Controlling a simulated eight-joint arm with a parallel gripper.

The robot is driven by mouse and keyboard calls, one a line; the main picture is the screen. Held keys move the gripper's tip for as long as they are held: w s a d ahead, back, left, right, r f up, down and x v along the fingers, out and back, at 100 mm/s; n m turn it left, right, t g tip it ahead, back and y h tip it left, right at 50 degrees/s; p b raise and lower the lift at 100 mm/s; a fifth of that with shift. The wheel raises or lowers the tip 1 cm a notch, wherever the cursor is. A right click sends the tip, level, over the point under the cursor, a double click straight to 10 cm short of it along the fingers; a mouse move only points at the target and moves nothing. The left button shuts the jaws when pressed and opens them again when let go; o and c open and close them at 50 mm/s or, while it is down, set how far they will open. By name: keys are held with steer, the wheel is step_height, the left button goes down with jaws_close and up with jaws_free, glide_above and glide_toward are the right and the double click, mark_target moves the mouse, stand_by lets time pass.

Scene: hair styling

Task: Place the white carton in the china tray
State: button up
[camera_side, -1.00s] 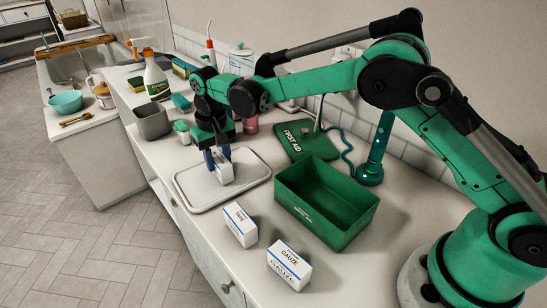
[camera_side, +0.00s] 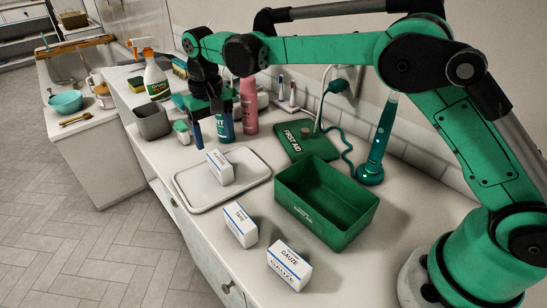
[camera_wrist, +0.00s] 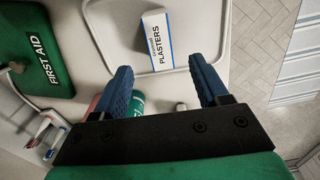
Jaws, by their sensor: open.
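The white carton (camera_side: 220,167), marked PLASTERS in the wrist view (camera_wrist: 157,42), rests on the white china tray (camera_side: 196,198). It stands inside the rim, towards the tray's middle. The tray also shows in the wrist view (camera_wrist: 188,25). My gripper (camera_side: 211,138) is open and empty, above and behind the carton in the side view, clear of it. In the wrist view its two blue fingers (camera_wrist: 160,68) are spread wide, with the carton beyond their tips.
Two white cartons, one marked GAUZE (camera_side: 289,265) and another (camera_side: 240,224), stand in front of an open green box (camera_side: 345,225). The green FIRST AID lid (camera_side: 305,140) lies behind. A pink bottle (camera_side: 249,110) and a teal can (camera_side: 223,122) stand near my gripper.

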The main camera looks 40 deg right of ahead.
mark_target(218, 158)
step_height(218, 158, up, 6)
steer(key=s+d+r+t, duration=0.45)
steer(key=s+d, duration=0.25)
steer(key=s, duration=0.2)
steer(key=s+d+f+n+t, duration=0.1)
steer(key=s+d+f+t, duration=0.1)
steer(key=s+f, duration=0.3)
steer(key=s+d, duration=0.1)
steer(key=s, duration=0.3)
steer(key=shift+s+d+f+t, duration=0.25)
steer(key=shift+f+t, duration=0.1)
steer(key=shift+f, duration=0.05)
